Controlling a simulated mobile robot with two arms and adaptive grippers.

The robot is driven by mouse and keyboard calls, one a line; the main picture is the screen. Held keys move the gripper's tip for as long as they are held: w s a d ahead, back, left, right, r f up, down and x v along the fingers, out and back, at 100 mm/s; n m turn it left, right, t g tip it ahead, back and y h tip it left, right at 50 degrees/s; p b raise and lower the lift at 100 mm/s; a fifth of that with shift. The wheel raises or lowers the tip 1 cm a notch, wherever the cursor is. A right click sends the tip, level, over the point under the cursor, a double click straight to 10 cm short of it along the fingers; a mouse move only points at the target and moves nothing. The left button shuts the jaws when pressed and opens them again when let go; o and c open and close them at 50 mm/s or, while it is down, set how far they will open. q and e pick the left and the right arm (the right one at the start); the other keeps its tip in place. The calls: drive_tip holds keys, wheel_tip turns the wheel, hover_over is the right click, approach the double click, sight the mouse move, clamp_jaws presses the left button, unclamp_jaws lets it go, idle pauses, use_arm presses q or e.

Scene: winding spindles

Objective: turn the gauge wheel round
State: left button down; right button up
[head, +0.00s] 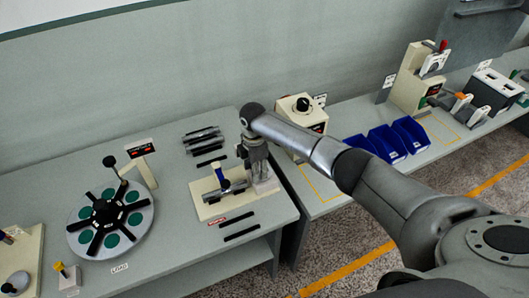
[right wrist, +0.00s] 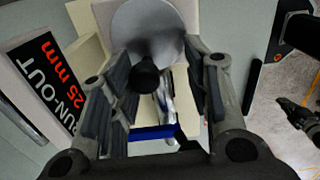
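In the right wrist view a grey disc (right wrist: 150,32) with a round black knob (right wrist: 143,77) lies ahead of my right gripper (right wrist: 160,95); I take it to be the gauge wheel. The gripper's fingers stand apart on either side of the knob, and the knob is nearer the left finger. I cannot tell whether either finger touches it. In the head view my right gripper (head: 258,170) points down at the right end of the left bench, and it hides the wheel there. My left gripper is not clearly seen.
A cream fixture board (head: 212,210) with a blue handle is just left of the gripper. A round turntable (head: 140,222) stands further left. Dark bars (head: 204,140) lie behind. Blue bins (head: 388,143) and a cream dial box (head: 290,117) are on the right bench.

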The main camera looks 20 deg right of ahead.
drive_tip(key=n, duration=0.3)
drive_tip(key=shift+s+d+n, duration=0.3)
drive_tip(key=shift+s, duration=0.05)
drive_tip(key=n, duration=0.3)
drive_tip(key=shift+s+d+n, duration=0.25)
drive_tip(key=shift+s+n, duration=0.05)
drive_tip(key=n, duration=0.3)
drive_tip(key=shift+s+d+b, duration=0.15)
drive_tip(key=shift+d+b, duration=0.15)
drive_tip(key=shift+d, duration=0.05)
drive_tip(key=n, duration=0.2)
drive_tip(key=d+n, duration=0.1)
drive_tip(key=n, duration=0.1)
drive_tip(key=shift+s, duration=0.1)
wheel_tip(320, 180, up, 9)
drive_tip(key=b, duration=0.2)
drive_tip(key=shift+a+f+b, duration=0.15)
drive_tip(key=shift+b, duration=0.2)
